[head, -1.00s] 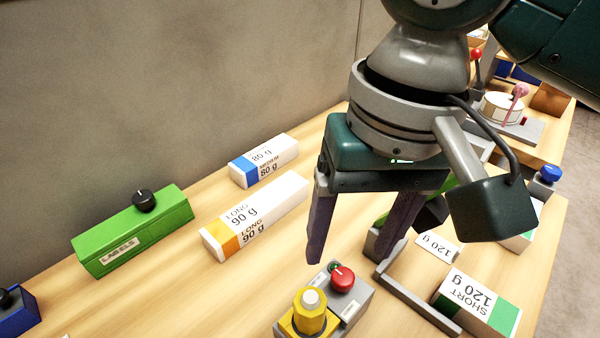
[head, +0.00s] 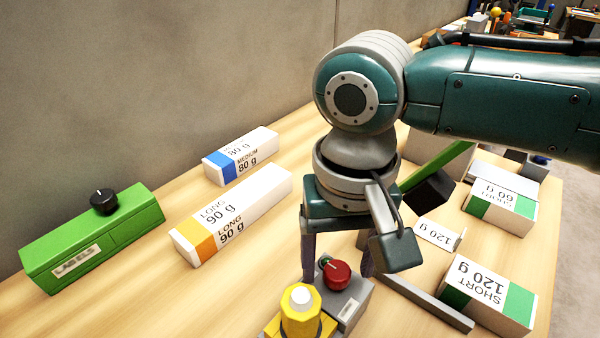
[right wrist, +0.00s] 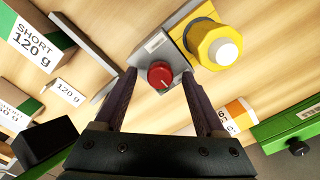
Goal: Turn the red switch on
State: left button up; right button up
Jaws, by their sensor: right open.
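The red switch (head: 337,275) is a round red knob with a pale pointer line on a grey box (head: 352,305) at the lower middle of the head view. In the right wrist view the red knob (right wrist: 160,75) sits between the fingertips of my right gripper (right wrist: 158,78). My right gripper (head: 338,272) is open, pointing down around the knob, one finger on each side; I cannot tell whether either finger touches it. A small dark green part (head: 325,260) shows beside the knob. My left gripper is not in view.
A yellow housing with a white button (head: 301,300) stands beside the knob. A green LABELS box (head: 95,238) with a black knob is at left. Reams marked 90 g (head: 235,215), 80 g (head: 240,157) and 120 g (head: 488,294) lie around. A grey rail (head: 430,304) is at right.

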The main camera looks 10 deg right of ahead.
grip_shut()
dwell(0.7)
